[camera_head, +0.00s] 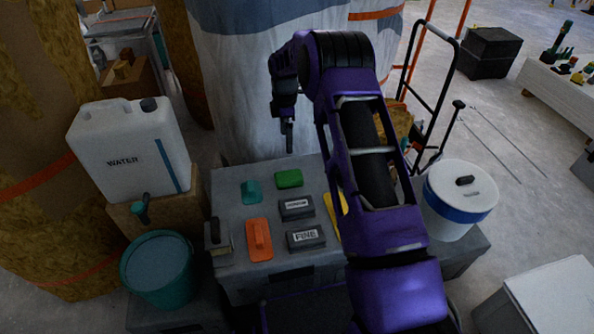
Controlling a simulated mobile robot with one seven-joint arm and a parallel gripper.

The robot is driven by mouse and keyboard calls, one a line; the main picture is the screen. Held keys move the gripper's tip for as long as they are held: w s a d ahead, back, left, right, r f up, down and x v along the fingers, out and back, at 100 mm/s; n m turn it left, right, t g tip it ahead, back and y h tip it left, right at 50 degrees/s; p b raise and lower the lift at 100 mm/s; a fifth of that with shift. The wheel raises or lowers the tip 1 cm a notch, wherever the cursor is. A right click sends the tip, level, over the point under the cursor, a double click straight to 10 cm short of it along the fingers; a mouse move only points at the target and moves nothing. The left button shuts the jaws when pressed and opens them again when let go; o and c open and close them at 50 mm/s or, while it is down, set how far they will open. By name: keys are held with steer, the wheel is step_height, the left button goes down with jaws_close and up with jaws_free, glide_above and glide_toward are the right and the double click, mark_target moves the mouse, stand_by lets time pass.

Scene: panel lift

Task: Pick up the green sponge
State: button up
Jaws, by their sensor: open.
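The green sponge (289,179) lies flat on the far part of the grey work surface (272,232), behind a dark block with a white label. Nothing covers it in the head view. My gripper (289,140) points down above and behind the sponge in the picture, at the end of my purple arm. It is open and looks apart from the sponge, with nothing visible between the fingers. The exact height of the fingertips over the surface is hard to tell.
Around the sponge lie a teal tool (251,191), two dark labelled blocks (297,208), an orange float (259,240) and a yellow item (336,211) partly behind my arm. A water canister (130,150) and teal bucket (158,268) stand left; a white bucket (458,200) stands right.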

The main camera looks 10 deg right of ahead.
steer(key=b, duration=0.2)
glide_toward(289, 175)
steer(key=f, duration=0.5)
steer(key=shift+w+a+f, duration=0.15)
steer(key=shift+a, duration=0.1)
steer(key=shift+d+f, duration=0.2)
steer(key=shift+f, duration=2.4)
steer(key=c, duration=1.3)
steer(key=shift+o, duration=0.2)
step_height(289, 175, up, 10)
steer(key=shift+r+p, duration=0.1)
steer(key=shift+p, duration=0.45)
steer(key=o, duration=0.8)
steer(key=c, duration=0.7)
